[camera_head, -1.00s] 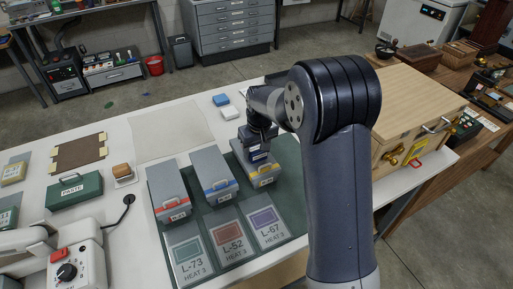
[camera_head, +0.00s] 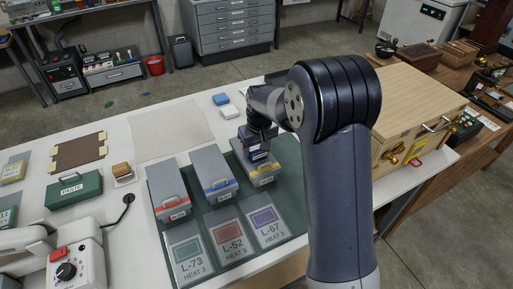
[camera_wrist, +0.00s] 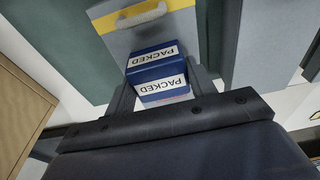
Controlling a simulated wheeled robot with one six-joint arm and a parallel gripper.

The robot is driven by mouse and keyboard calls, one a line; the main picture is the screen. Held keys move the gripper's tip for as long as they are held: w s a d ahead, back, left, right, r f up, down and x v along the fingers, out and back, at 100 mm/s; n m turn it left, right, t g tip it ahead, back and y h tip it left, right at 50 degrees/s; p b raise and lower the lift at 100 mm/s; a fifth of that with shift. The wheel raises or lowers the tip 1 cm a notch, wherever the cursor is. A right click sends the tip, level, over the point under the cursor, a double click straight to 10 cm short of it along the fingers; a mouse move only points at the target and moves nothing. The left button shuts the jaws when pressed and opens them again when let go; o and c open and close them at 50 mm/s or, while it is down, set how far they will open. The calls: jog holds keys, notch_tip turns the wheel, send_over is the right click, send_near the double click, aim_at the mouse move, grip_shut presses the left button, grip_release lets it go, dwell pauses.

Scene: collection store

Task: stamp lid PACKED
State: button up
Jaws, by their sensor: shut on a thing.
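My gripper (camera_wrist: 158,92) is shut on a blue stamp (camera_wrist: 158,76), whose white labels read PACKED. The stamp also shows in the head view (camera_head: 258,155), with my gripper upright above a grey box with a yellow stripe (camera_head: 263,175). In the wrist view this box (camera_wrist: 118,42), with its pale handle and yellow band, lies just beyond the stamp. I cannot tell whether the stamp touches the box's top. My wrist and the stamp hide part of that top, and no printed mark shows on it.
Grey boxes with a red stripe (camera_head: 175,192) and a blue stripe (camera_head: 213,173) stand to the left on the green mat (camera_head: 287,186). A wooden chest (camera_head: 420,95) stands at the right. A pale sheet (camera_head: 172,128) lies behind.

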dwell(0.3)
jog(key=shift+r+p, duration=2.4)
jog(key=shift+r, duration=1.1)
jog(key=shift+f, duration=0.15)
